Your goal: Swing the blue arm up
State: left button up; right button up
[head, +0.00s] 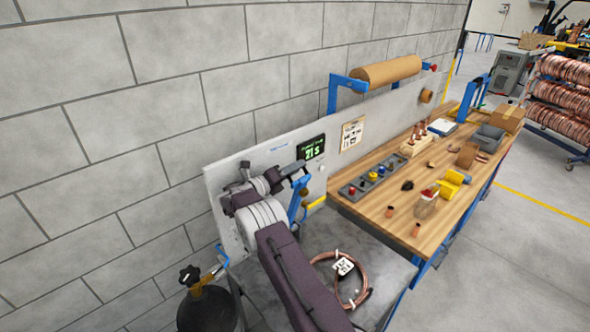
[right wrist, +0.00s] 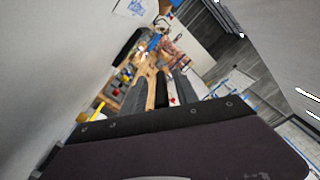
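The blue arm (head: 295,204) stands upright by the lower part of the grey back panel, just left of the wooden bench, with its top bent near my gripper. My right gripper (head: 293,171) is at the upper end of the blue arm, in front of the panel. I cannot tell whether they touch. In the right wrist view my right gripper (right wrist: 163,92) has its two dark fingers apart, with the bench showing in the gap. The blue arm is not clear in that view. My left gripper is not in view.
The grey panel (head: 228,184) carries a green-lit display (head: 314,148). A copper tube coil (head: 363,284) lies on the grey surface below. The wooden bench (head: 376,213) holds a parts tray, fittings and yellow blocks. A dark cylinder (head: 209,312) stands at bottom left.

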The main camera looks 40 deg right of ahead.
jog(key=a+b, duration=0.3)
jog(key=a, duration=0.5)
jog(key=shift+s+a, duration=0.35)
jog(key=shift+a, duration=0.05)
jog(key=shift+c, duration=0.4)
